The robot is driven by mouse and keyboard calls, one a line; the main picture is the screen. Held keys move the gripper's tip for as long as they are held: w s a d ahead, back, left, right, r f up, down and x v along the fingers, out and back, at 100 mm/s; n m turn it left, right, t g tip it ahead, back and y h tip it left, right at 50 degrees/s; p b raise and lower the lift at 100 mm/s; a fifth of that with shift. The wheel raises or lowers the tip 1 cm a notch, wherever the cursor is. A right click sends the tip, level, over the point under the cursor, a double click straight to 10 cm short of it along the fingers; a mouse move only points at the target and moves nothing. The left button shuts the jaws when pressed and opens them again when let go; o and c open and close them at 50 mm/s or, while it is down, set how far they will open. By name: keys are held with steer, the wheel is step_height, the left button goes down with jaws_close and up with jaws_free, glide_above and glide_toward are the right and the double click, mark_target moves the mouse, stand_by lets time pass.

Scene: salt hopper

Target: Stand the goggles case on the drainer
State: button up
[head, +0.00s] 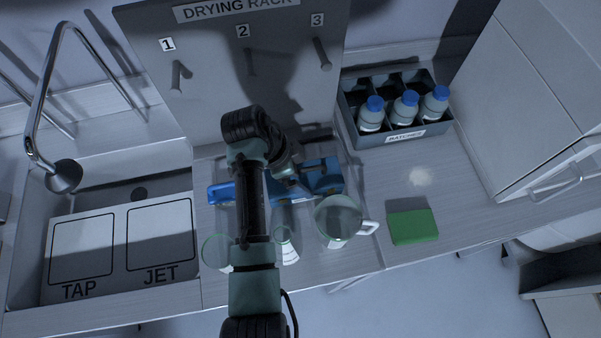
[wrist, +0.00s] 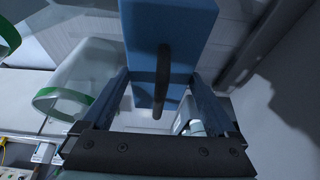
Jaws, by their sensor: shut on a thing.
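A blue case, which I take to be the goggles case (wrist: 140,60), is between the fingers of my gripper (wrist: 160,112) in the wrist view. A dark bar runs along its near face. In the head view my gripper (head: 301,186) is low in front of the drying rack, beside blue parts of the case (head: 325,178). More blue (head: 221,194) shows left of my arm, which hides the middle. The pale panel right of the sink looks like the drainer (head: 355,245). I cannot tell whether the case touches it.
A glass jug (head: 338,220) and other glassware (head: 214,252) stand near the front edge. The drying rack board (head: 200,115) with pegs is behind. A bottle crate (head: 390,143) and green sponge (head: 412,226) are at right; the sink (head: 120,245) is left.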

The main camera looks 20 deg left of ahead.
steer(key=shift+f, duration=1.2)
steer(key=shift+f, duration=0.1)
steer(key=o, duration=1.3)
steer(key=v, duration=1.2)
steer(key=w+d+r+n+t+y, duration=0.25)
steer(key=w+r+t, duration=0.4)
steer(key=r, duration=0.65)
steer(key=w+d+r+n+t+y, duration=0.25)
steer(key=w+r+t, duration=0.4)
steer(key=r, duration=0.75)
steer(key=s+d+r+n+t, duration=0.1)
steer(key=d+r+n+t, duration=0.15)
steer(key=r, duration=0.55)
steer(key=s+d+r+n+t, duration=0.1)
steer(key=d+r+t, duration=0.15)
steer(key=r, duration=0.55)
steer(key=s+d+r+n+t, duration=0.1)
steer(key=s+d+r+t, duration=0.1)
steer(key=s+r, duration=0.2)
steer(key=s+d+r+t+h, duration=0.1)
steer(key=s+d+r+t, duration=0.1)
steer(key=s+r, duration=0.2)
steer(key=s+d+r+n+t+b, duration=0.1)
steer(key=s+d+r+t, duration=0.1)
steer(key=s+r, duration=0.3)
steer(key=shift+r+n+t, duration=0.35)
steer(key=shift+r+t, duration=0.15)
steer(key=shift+r, duration=0.4)
